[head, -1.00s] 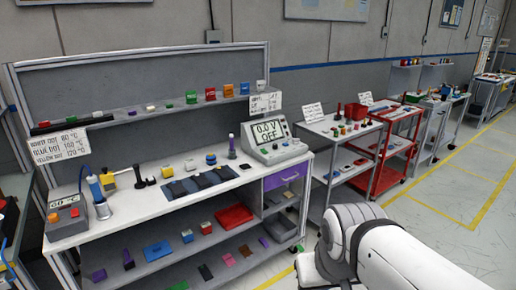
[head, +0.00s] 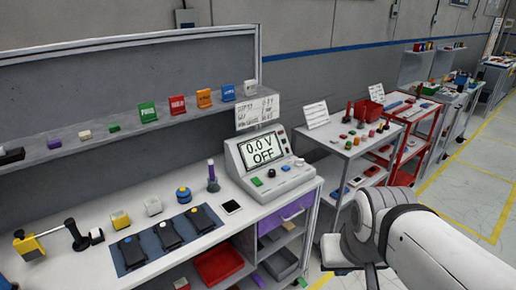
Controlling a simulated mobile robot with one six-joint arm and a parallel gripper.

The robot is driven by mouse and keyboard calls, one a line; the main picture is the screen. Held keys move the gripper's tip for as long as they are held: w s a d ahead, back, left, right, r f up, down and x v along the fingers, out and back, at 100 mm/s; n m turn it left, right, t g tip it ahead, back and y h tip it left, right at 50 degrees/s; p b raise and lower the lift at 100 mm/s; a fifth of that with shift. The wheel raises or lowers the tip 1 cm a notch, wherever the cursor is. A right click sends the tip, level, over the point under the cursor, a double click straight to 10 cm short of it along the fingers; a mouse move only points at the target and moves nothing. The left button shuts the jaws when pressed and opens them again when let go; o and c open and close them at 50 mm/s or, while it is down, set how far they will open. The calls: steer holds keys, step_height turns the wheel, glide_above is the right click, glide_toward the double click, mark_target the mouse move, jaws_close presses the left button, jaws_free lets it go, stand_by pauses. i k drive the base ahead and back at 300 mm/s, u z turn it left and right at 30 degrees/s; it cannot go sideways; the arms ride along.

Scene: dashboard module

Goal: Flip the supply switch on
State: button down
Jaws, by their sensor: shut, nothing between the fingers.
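The supply (head: 240,160) is a grey sloped console at the right end of the workbench. Its screen (head: 262,150) reads "0.0 V OFF". A green button (head: 257,182) and several small dark controls sit along its front ledge, and a dark round part is right of the screen. I cannot tell which of these is the supply switch or how it is set. My white arm enters at the lower right, in front of the bench and apart from the supply. My gripper's fingers do not show.
The bench top (head: 205,250) holds a blue mat with several dark devices, a purple-topped bottle (head: 213,176) and small blocks left of the supply. A shelf (head: 60,155) runs above it. A purple drawer (head: 285,220) is below. A grey cart (head: 352,152) stands to the right.

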mark_target(257, 183)
steer(key=u, duration=0.15)
steer(key=i, duration=1.25)
steer(key=u, duration=0.4)
